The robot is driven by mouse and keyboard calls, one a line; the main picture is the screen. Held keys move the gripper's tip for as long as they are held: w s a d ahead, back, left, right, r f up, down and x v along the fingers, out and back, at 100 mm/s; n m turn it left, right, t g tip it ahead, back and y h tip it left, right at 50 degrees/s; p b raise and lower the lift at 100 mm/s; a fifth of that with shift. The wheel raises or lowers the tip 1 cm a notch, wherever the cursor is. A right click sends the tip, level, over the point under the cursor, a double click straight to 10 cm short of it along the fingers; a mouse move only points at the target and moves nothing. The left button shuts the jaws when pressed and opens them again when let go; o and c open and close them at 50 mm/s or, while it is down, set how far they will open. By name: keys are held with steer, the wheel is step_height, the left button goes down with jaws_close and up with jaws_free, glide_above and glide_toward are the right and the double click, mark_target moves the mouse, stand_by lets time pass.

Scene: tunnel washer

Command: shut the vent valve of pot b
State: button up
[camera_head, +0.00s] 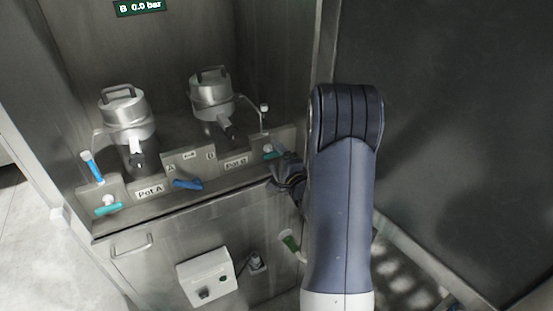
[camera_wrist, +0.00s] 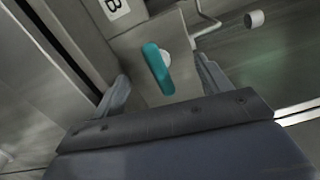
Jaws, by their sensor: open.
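Pot B (camera_head: 212,97) is the right of two metal pots in the cabinet. A teal lever valve (camera_head: 268,153) sits on the panel at the right of the "Pot B" label, below a thin pipe. In the wrist view the teal lever (camera_wrist: 157,69) lies lengthwise, slightly tilted, on a white hub. My gripper (camera_head: 286,176) is near the panel's right end, partly hidden by my arm in the head view. In the wrist view my open gripper (camera_wrist: 162,85) has a finger on each side of the lever, apart from it. I cannot tell how far the fingertips are from the panel.
Pot A (camera_head: 125,115) stands at the left with its own teal lever (camera_head: 107,210). A blue lever (camera_head: 187,184) is on the middle panel. A display (camera_head: 138,7) reads "B 0.0 bar".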

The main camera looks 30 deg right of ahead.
steer(key=shift+s, duration=0.1)
steer(key=s+b, duration=0.1)
steer(key=s, duration=0.7)
steer(key=shift+d, duration=0.15)
steer(key=shift+w, duration=0.1)
steer(key=w, duration=0.3)
steer(key=w+p, duration=0.1)
steer(key=w, duration=0.3)
steer(key=shift+w+a, duration=0.2)
steer(key=shift+w, duration=0.05)
steer(key=shift+w+n, duration=0.3)
steer(key=shift+w, duration=0.05)
steer(key=shift+s+n+b, duration=0.15)
steer(key=shift+n+b, duration=0.2)
steer(key=shift+n, duration=1.05)
